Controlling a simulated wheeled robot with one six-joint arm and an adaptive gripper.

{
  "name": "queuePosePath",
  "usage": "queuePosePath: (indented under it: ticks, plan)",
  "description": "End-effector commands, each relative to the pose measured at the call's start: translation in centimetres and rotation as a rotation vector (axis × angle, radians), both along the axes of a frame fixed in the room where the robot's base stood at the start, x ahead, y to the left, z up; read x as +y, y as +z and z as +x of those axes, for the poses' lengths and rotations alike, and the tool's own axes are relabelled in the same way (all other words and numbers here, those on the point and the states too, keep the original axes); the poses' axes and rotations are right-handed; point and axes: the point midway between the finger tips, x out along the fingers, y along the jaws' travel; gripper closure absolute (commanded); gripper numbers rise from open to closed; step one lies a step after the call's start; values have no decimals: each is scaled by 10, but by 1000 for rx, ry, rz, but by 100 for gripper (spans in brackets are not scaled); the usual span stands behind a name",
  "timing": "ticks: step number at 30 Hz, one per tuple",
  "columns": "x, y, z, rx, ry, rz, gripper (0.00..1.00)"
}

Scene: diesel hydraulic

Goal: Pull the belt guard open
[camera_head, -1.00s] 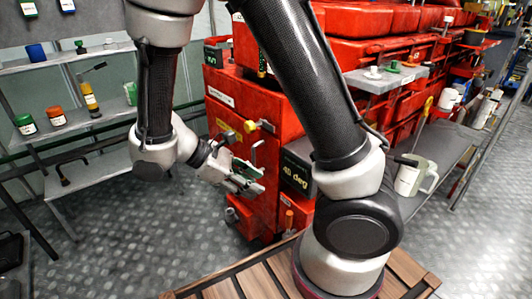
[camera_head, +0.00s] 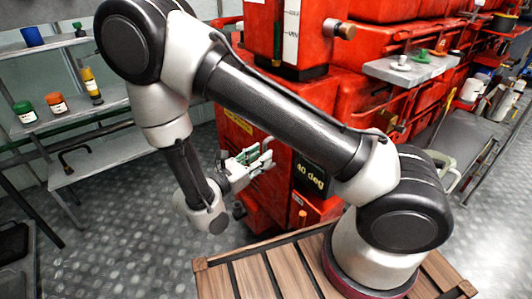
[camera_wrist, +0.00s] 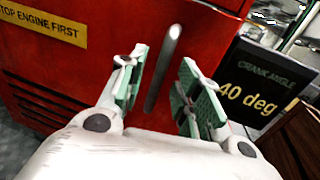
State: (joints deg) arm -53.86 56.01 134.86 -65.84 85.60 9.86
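The belt guard appears to be the red panel (camera_wrist: 100,75) that fills much of the wrist view. It carries a yellow label reading "STOP ENGINE FIRST" (camera_wrist: 42,22) and a slim grey bar handle (camera_wrist: 165,65). My gripper (camera_wrist: 162,92) is open, with its green-padded fingers on either side of the handle's line. The handle stands between the fingers and no finger visibly touches it. In the head view my gripper (camera_head: 255,158) is at the front of the red machine (camera_head: 262,200), with its contact there too small to tell.
A black "40 deg" display (camera_head: 311,175) stands right of my gripper. A shelf (camera_head: 75,120) with bottles and jars is at the left. A grey ledge (camera_head: 410,70) holds small parts at the upper right. Metal floor (camera_head: 110,240) is clear at the lower left.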

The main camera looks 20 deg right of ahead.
Motion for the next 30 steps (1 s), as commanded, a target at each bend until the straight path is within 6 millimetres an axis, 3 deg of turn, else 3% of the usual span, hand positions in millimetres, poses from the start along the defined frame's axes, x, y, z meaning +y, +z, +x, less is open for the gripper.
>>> queuePosePath:
  ticks: [6, 15, 21, 30]
  plan:
    - [-22, 0, 12, 0, -3, 1, 67]
    - [-24, 0, 13, 0, -1, 2, 67]
    - [-24, 0, 13, 0, -1, 2, 100]
    - [-21, 0, 13, -2, -5, 1, 100]
